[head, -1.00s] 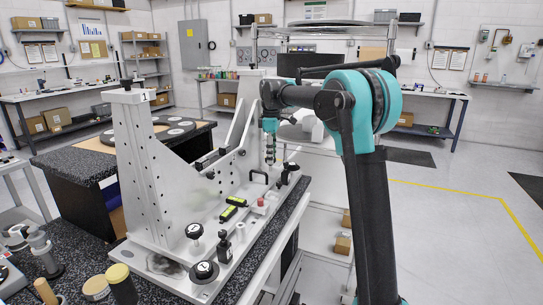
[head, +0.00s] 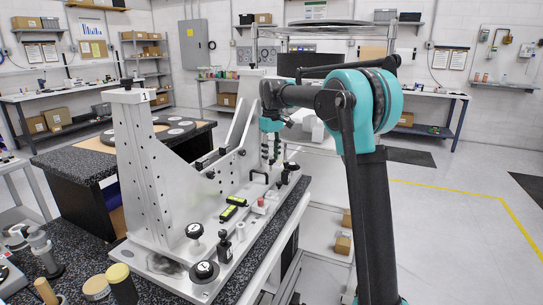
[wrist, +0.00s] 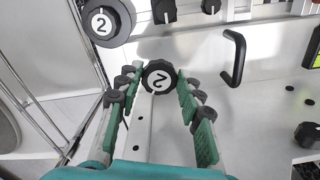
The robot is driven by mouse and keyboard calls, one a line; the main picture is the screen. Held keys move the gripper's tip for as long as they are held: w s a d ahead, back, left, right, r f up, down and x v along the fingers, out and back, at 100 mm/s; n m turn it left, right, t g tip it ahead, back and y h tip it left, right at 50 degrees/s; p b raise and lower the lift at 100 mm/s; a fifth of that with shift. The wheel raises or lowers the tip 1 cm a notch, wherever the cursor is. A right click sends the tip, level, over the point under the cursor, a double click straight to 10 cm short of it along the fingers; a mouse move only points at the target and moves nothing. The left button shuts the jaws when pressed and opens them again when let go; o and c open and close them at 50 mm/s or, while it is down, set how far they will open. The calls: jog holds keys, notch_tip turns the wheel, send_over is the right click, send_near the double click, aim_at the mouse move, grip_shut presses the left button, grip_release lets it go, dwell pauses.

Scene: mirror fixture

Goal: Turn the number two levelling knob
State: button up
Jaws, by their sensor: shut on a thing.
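In the wrist view, a round black knob with a white disc marked 2 (wrist: 162,77) sits between the fingertips of my gripper (wrist: 160,82). The green-padded fingers are closed on its sides, and its numeral lies turned on its side. A larger black knob also marked 2 (wrist: 104,22) is at the upper left, apart from the fingers, its numeral nearly upright. In the head view my gripper (head: 271,150) points down at the far end of the metal fixture (head: 140,180); the gripped knob cannot be made out there.
A black handle (wrist: 234,58) stands right of the gripped knob. In the head view, a black knob (head: 205,270) is at the fixture's near end, with yellow-and-black levels (head: 228,212) on its base. The floor at right (head: 460,240) is clear.

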aim_at(270, 158)
jog(key=m, duration=0.5)
jog(key=shift+a+m, duration=0.1)
jog(key=shift+m, duration=0.2)
jog(key=m, duration=0.5)
jog(key=shift+a, duration=0.1)
jog(key=shift+m, duration=0.3)
jog(key=o, duration=1.2)
jog(key=shift+c, duration=0.2)
notch_tip(270, 158, up, 12)
jog(key=shift+s, duration=0.1)
